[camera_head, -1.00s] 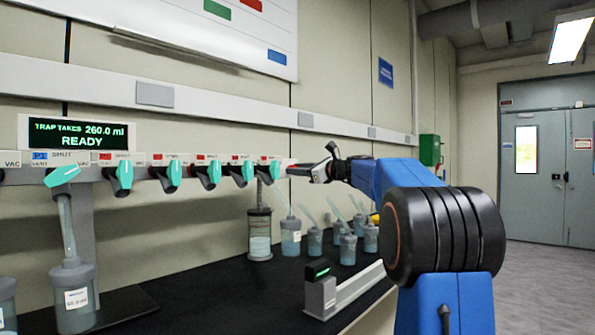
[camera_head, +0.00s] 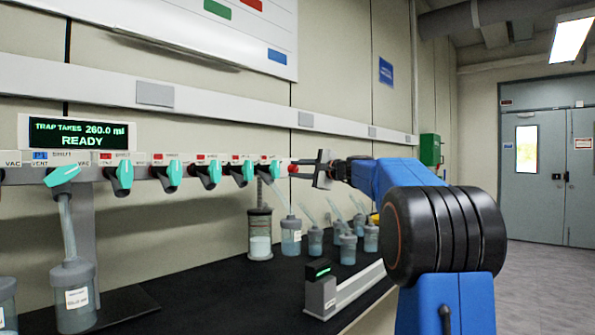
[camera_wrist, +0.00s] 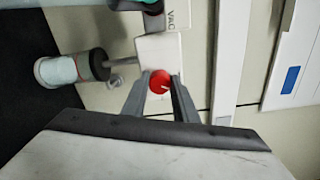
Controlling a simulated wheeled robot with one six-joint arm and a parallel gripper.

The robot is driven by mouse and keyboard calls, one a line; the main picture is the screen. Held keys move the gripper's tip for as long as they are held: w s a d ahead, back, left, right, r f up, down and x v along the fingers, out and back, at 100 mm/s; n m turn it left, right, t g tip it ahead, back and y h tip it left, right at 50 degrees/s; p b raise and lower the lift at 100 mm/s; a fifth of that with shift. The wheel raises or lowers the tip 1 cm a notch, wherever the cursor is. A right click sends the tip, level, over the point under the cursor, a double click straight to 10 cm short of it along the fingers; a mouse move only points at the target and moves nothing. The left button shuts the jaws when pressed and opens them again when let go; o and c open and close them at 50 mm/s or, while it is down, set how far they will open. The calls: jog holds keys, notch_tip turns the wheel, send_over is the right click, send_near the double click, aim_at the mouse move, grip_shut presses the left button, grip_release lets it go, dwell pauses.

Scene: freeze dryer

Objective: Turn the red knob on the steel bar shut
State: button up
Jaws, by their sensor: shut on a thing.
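The red knob (camera_wrist: 160,82) sits at the end of the steel bar, with a pale mark on its face. In the wrist view it lies between the two fingertips of my gripper (camera_wrist: 161,90), which is shut on it. In the head view the red knob (camera_head: 293,169) shows small at the bar's right end, with my gripper (camera_head: 298,168) against it from the right. The steel bar (camera_head: 140,173) runs along the wall and carries several teal-handled valves.
A display reading READY (camera_head: 80,133) stands above the bar. Several flasks (camera_head: 291,237) hang or stand below on the black bench (camera_head: 215,290). A small grey device (camera_head: 320,292) with a green screen sits near the bench's front edge.

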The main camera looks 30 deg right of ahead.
jog(key=n, duration=0.5)
jog(key=shift+f, duration=0.15)
jog(key=shift+n, duration=0.3)
dwell(0.3)
jog(key=o, duration=1.1)
jog(key=shift+c, duration=0.2)
jog(key=v, duration=1.7)
jog(key=shift+s, duration=0.2)
jog(key=shift+d, duration=0.1)
